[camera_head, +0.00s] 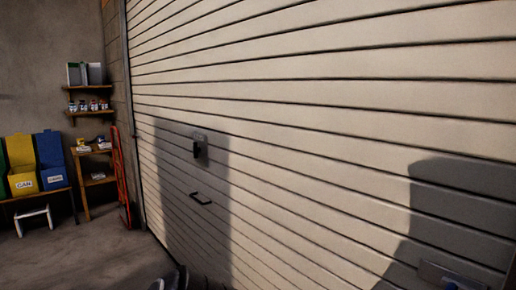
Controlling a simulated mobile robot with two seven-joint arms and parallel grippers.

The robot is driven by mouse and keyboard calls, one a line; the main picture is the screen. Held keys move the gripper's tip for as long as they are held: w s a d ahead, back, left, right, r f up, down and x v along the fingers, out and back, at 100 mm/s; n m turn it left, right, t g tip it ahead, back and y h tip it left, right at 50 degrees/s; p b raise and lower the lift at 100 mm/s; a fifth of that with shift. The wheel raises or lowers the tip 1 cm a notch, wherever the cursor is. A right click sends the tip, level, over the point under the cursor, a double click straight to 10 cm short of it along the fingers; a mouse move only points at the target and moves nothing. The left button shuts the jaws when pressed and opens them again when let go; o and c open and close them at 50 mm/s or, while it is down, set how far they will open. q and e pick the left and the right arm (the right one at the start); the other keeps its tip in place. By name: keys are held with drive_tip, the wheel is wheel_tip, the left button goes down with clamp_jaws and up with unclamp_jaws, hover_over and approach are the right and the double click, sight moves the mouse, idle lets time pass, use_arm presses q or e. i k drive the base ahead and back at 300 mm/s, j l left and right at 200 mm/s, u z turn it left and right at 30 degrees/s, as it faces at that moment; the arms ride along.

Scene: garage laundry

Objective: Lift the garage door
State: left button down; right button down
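The garage door (300,110) is a wide, cream, slatted door that fills most of the view, and it looks closed. A dark bar handle (201,200) sits low on its left part, with a grey lock plate (200,146) above it. Another grey plate (452,274) shows at the lower right, partly cut by the frame. A small dark shape at the bottom edge, left of centre, may be part of my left gripper (174,280); its fingers cannot be made out. Nothing is seen touching the handle. My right gripper is not in view.
A bench with yellow and blue bins (53,178) stands at the left wall, with a white stool (33,218) below. Shelves (88,112) hold small jars. A red hand truck (121,180) leans near the door's left edge. The floor (80,260) at lower left is clear.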

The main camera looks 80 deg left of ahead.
sight(344, 144)
drive_tip(key=u, duration=3.05)
drive_tip(key=i+j+z, duration=0.1)
drive_tip(key=z, duration=0.3)
drive_tip(key=i+j+z, duration=0.1)
drive_tip(key=z, duration=0.25)
drive_tip(key=i+j+z, duration=0.4)
drive_tip(key=i+j, duration=0.15)
drive_tip(key=j, duration=0.2)
drive_tip(key=i+j, duration=0.2)
drive_tip(key=j, duration=0.15)
drive_tip(key=i+j, duration=0.2)
drive_tip(key=j, duration=0.2)
drive_tip(key=i+j+z, duration=0.1)
drive_tip(key=j, duration=0.25)
drive_tip(key=i+j, duration=0.45)
drive_tip(key=j, duration=0.3)
drive_tip(key=i+j+z, duration=0.1)
drive_tip(key=j, duration=0.25)
drive_tip(key=i, duration=0.1)
